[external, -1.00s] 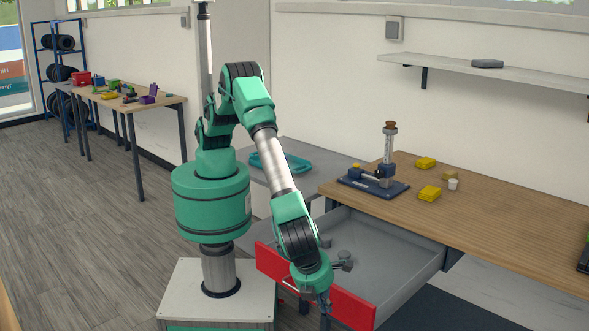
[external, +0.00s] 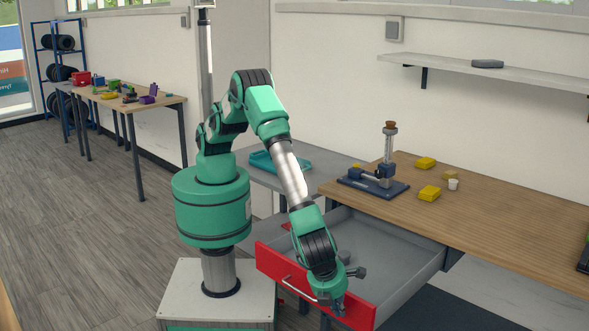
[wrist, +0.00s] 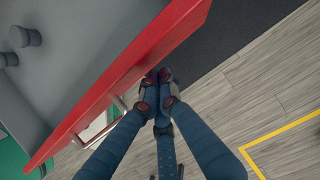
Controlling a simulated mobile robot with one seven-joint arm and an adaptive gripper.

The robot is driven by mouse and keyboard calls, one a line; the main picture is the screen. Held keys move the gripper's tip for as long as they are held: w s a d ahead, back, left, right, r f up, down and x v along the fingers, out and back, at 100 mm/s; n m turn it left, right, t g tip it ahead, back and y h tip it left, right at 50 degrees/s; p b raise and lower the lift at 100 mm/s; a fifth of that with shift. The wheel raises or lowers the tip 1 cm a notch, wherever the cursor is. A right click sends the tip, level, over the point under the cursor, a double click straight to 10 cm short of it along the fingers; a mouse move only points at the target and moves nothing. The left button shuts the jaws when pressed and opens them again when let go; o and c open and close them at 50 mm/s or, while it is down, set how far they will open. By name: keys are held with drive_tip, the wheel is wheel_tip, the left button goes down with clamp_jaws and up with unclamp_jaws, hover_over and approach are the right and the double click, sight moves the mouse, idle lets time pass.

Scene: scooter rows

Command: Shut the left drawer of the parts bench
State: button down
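The drawer's red front (external: 283,267) stands pulled out from under the left end of the wooden parts bench (external: 490,210). Its grey tray (external: 385,245) is exposed, and grey knob-like parts (wrist: 25,37) lie inside. A pale bar handle (external: 297,287) runs along the front. My gripper (external: 340,308) is at the outer face of the red front, toward its right end. In the wrist view its blue fingers (wrist: 157,77) have their tips together beside the red front (wrist: 130,75), with the handle (wrist: 117,104) to their left. Nothing shows between the tips; exact contact with the front is unclear.
A blue press-like fixture (external: 375,185), yellow blocks (external: 430,193) and a white cup (external: 453,184) stand on the bench. A teal tray (external: 280,162) sits on the grey table to the left. Open floor (wrist: 255,95) lies outside the drawer front.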

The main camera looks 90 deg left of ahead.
drive_tip(key=p, duration=0.9)
hover_over(410, 268)
drive_tip(key=w+a, duration=0.3)
drive_tip(key=a, duration=0.1)
drive_tip(key=shift+w+d, duration=0.1)
drive_tip(key=shift+d, duration=0.15)
drive_tip(key=shift+d, duration=0.1)
drive_tip(key=shift+s+d+r, duration=0.1)
drive_tip(key=shift+s+d, duration=0.3)
drive_tip(key=shift+s, duration=0.05)
drive_tip(key=shift+s+d+r+p, duration=0.2)
drive_tip(key=shift+s+d+p, duration=0.1)
drive_tip(key=shift+s+d, duration=0.8)
drive_tip(key=p+v, duration=0.1)
drive_tip(key=v, duration=0.8)
drive_tip(key=shift+r, duration=0.2)
